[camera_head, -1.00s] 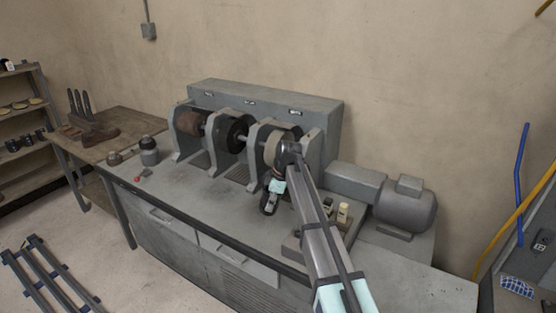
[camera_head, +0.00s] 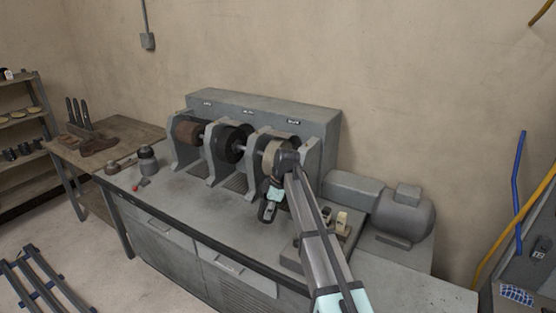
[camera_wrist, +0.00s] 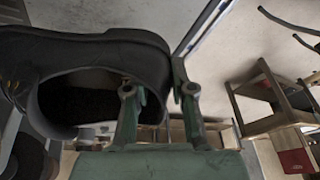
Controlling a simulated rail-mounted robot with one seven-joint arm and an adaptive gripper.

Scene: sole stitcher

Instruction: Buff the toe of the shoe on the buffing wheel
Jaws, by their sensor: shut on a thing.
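A black shoe (camera_wrist: 95,50) fills the left of the wrist view, its opening facing the camera. My gripper (camera_wrist: 158,90) is shut on the shoe's rim at one end, with one finger inside the opening and the other outside. In the head view my gripper (camera_head: 268,207) hangs in front of the pale buffing wheel (camera_head: 271,155), the rightmost of three wheels on the machine. My wrist covers part of that wheel. The shoe cannot be made out clearly in the head view, and whether it touches the wheel cannot be told.
A black wheel (camera_head: 226,143) and a brown wheel (camera_head: 187,131) stand to the left between grey guards. A motor (camera_head: 402,212) sits at the right. Small blocks (camera_head: 342,219) lie beside my arm.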

